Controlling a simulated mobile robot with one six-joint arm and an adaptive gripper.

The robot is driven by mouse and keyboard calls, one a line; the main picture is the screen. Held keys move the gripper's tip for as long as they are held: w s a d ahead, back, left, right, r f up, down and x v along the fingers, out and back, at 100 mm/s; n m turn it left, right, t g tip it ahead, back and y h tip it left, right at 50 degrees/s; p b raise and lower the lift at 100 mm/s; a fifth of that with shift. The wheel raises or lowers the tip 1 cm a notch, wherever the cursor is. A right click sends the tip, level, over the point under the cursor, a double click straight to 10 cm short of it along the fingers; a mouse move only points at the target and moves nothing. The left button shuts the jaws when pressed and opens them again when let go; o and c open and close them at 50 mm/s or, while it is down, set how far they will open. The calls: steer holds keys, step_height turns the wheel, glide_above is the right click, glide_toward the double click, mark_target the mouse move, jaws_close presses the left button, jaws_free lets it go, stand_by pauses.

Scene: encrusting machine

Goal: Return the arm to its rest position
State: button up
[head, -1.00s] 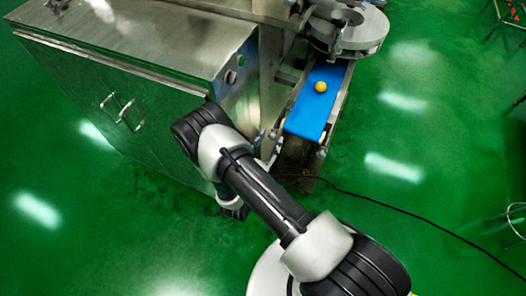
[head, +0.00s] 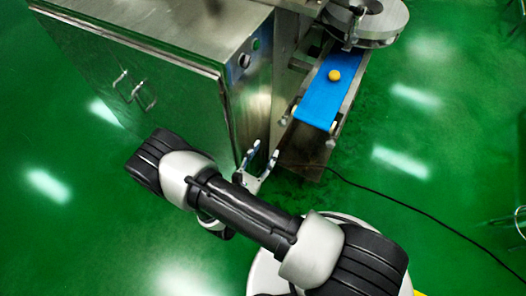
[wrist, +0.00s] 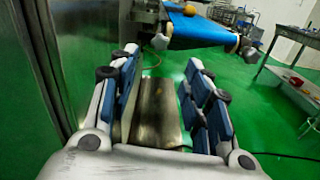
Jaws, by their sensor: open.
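My gripper (head: 262,163) is open and empty, beside the near lower corner of the steel machine and short of the blue conveyor belt's end. In the wrist view the two fingers of my gripper (wrist: 160,100) stand apart with nothing between them. My arm is folded across the lower middle of the head view, its elbow to the left. The arm hides part of the floor in front of the machine.
The steel machine cabinet (head: 150,65) stands close to the gripper. An orange ball (head: 334,75) lies on the blue belt (head: 322,100). A black cable (head: 420,213) runs over the green floor. Open floor lies left and right. A table (wrist: 290,75) shows at right.

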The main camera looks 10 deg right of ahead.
steer(key=s+d+r+m+g+h, duration=0.1)
steer(key=s+d+r+m+g, duration=0.1)
steer(key=d+r+m+g, duration=0.4)
steer(key=s+d+r+m+g+h, duration=0.1)
steer(key=d+r+m+g, duration=0.15)
steer(key=r+m, duration=0.4)
steer(key=s+d+r+m+g, duration=0.2)
steer(key=d+r+m+g, duration=0.15)
steer(key=r+g, duration=0.4)
steer(key=s+a+r+m+t+y, duration=0.4)
steer(key=s+r+m+t+y, duration=0.2)
steer(key=s+r+m+y, duration=0.5)
step_height(320, 180, up, 4)
steer(key=shift+s+f+m+y, duration=0.1)
steer(key=shift+s+m+y, duration=0.3)
steer(key=shift+y, duration=0.4)
